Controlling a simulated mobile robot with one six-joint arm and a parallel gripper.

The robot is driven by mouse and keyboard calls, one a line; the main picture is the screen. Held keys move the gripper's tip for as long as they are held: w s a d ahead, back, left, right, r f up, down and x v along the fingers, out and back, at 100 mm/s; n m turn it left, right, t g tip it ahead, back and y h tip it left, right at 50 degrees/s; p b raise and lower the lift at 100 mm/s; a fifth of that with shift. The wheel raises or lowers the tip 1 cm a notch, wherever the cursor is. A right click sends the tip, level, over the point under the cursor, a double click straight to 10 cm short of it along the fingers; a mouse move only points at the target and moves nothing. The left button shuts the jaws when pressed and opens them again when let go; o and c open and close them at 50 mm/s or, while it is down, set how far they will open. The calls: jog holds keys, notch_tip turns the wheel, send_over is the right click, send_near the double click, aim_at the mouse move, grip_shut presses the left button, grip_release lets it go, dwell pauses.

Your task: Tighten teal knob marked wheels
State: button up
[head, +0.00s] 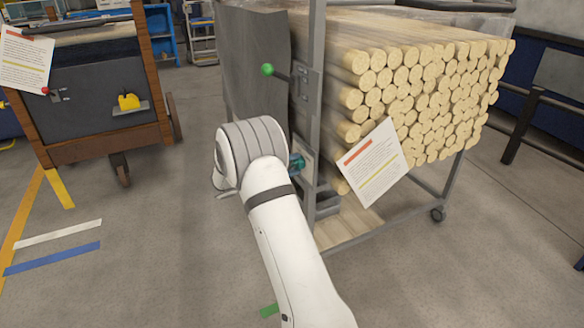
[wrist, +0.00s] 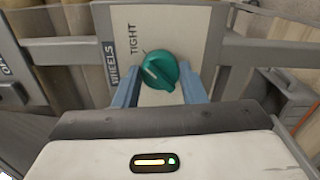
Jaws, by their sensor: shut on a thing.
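The teal knob (wrist: 158,70) sits on a pale plate (wrist: 185,22) lettered WHEELS and TIGHT in the wrist view. A light pointer line on the knob slants toward its lower right and does not point at the word TIGHT. My gripper (wrist: 160,85) has one blue-grey finger on each side of the knob and is shut on it. In the head view a small part of the teal knob (head: 297,162) shows just right of my wrist, on the cart's post. My fingers are hidden there behind my arm.
The cart carries a stack of round wood rods (head: 420,85), with a paper sheet (head: 375,163) at its near corner. Floor between is clear.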

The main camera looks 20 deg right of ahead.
jog(key=o, duration=1)
jog(key=shift+a, duration=0.15)
jog(key=a+p, duration=0.2)
jog(key=a, duration=0.5)
jog(key=shift+s+a, duration=0.15)
jog(key=shift+a, duration=0.2)
